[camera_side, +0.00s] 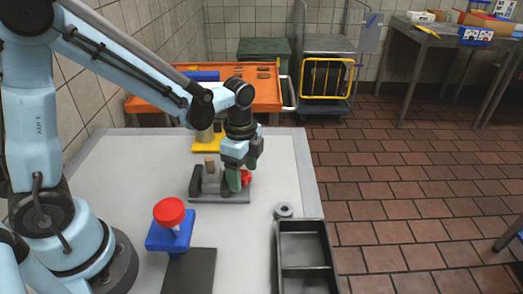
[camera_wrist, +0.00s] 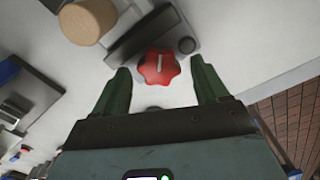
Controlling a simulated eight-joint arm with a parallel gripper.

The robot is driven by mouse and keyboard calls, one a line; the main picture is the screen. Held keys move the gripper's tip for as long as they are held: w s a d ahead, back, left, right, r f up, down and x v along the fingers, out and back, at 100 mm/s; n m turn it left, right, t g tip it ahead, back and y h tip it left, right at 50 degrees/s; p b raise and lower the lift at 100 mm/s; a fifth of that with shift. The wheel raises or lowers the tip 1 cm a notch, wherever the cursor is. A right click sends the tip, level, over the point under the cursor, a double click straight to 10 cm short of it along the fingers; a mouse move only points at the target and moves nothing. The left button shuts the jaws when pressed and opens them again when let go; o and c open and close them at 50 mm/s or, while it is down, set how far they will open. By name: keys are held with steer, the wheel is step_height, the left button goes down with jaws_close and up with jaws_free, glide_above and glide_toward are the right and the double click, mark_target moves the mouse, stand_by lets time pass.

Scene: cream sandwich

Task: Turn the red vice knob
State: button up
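The red vice knob (camera_side: 247,175) is at the right end of the grey vice (camera_side: 222,197) on the white table. It is lobed with a pale mark in the wrist view (camera_wrist: 158,66). My gripper (camera_side: 240,182) is low over that end of the vice, partly hiding the knob in the side view. In the wrist view my gripper (camera_wrist: 160,75) is open, its two green fingers on either side of the knob with visible gaps. A tan cylinder (camera_side: 209,163) stands at the vice; it also shows in the wrist view (camera_wrist: 88,22). Whether it is clamped is unclear.
A red-topped blue block (camera_side: 166,240) and a dark plate (camera_side: 190,272) are in front. A grey compartment tray (camera_side: 304,226) and a grey ring (camera_side: 283,210) lie at the right edge. A yellow fixture (camera_side: 207,147) is behind my gripper. The table's left part is clear.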

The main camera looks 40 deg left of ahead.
mark_target(243, 174)
steer(key=n, duration=0.3)
steer(key=shift+n, duration=0.4)
steer(key=n, duration=0.4)
steer(key=shift+w+a, duration=0.15)
step_height(243, 174, up, 12)
steer(key=shift+s+a+n+t, duration=0.3)
steer(key=shift+s+n+t, duration=0.4)
steer(key=shift+s+t, duration=0.1)
steer(key=shift+s+a+n+t, duration=0.3)
steer(key=shift+s+n+t, duration=0.4)
steer(key=shift+s+t, duration=0.1)
steer(key=shift+s+a+n+t, duration=0.3)
steer(key=shift+s+n+t, duration=0.4)
steer(key=shift+t, duration=0.1)
steer(key=shift+w, duration=0.1)
